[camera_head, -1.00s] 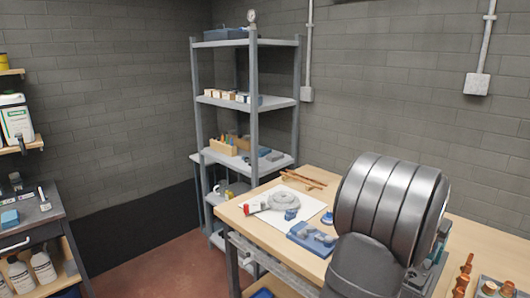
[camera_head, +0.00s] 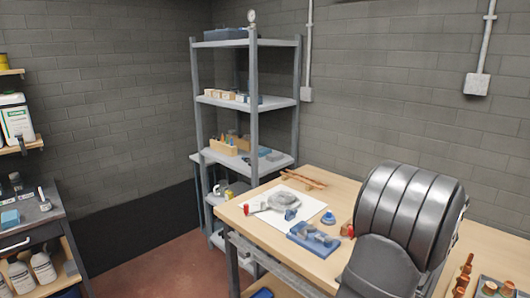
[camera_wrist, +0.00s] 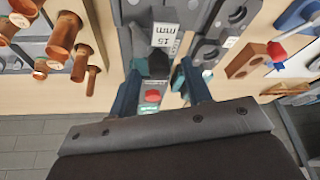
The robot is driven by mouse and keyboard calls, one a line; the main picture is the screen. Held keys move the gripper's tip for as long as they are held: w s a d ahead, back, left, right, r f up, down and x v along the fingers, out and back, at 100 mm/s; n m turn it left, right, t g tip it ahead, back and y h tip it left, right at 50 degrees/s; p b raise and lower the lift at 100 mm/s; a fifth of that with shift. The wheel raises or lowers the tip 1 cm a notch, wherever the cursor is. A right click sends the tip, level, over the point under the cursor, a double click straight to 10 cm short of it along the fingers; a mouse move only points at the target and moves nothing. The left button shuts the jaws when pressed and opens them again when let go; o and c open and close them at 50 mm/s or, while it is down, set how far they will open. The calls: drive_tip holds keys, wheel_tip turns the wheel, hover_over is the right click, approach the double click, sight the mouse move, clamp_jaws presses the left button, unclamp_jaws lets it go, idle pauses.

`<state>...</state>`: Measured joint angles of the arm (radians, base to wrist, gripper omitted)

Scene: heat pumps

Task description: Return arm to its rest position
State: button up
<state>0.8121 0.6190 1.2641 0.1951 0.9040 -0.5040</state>
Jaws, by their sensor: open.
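My arm's large dark grey link (camera_head: 405,215) fills the right of the head view, above the wooden workbench (camera_head: 285,240). My gripper is hidden behind it there. In the wrist view my gripper (camera_wrist: 161,88) shows two dark blue fingers, spread apart, with nothing held between them. Below the fingers are grey tool blocks on the bench, one with a label reading "15 mm" (camera_wrist: 166,32). A small red part (camera_wrist: 152,96) shows between the fingers, lower down; I cannot tell what it belongs to.
Copper fittings (camera_wrist: 66,40) stand to the left in the wrist view. A blue tray (camera_head: 313,238) and a white sheet (camera_head: 305,205) with parts lie on the bench. A grey shelf rack (camera_head: 253,150) stands behind. The floor (camera_head: 150,255) left of the bench is clear.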

drive_tip(key=shift+n, duration=0.6)
drive_tip(key=shift+s+r+n+y, duration=0.1)
drive_tip(key=shift+r+n+y, duration=0.05)
drive_tip(key=shift+n+y, duration=0.15)
drive_tip(key=v, duration=1.2)
drive_tip(key=shift+s+r, duration=0.2)
drive_tip(key=shift+r, duration=0.05)
drive_tip(key=x, duration=1.3)
drive_tip(key=shift+w, duration=0.1)
drive_tip(key=shift+a+m+h, duration=0.15)
drive_tip(key=shift+m+h, duration=0.35)
drive_tip(key=shift+m, duration=1)
drive_tip(key=shift+n, duration=0.3)
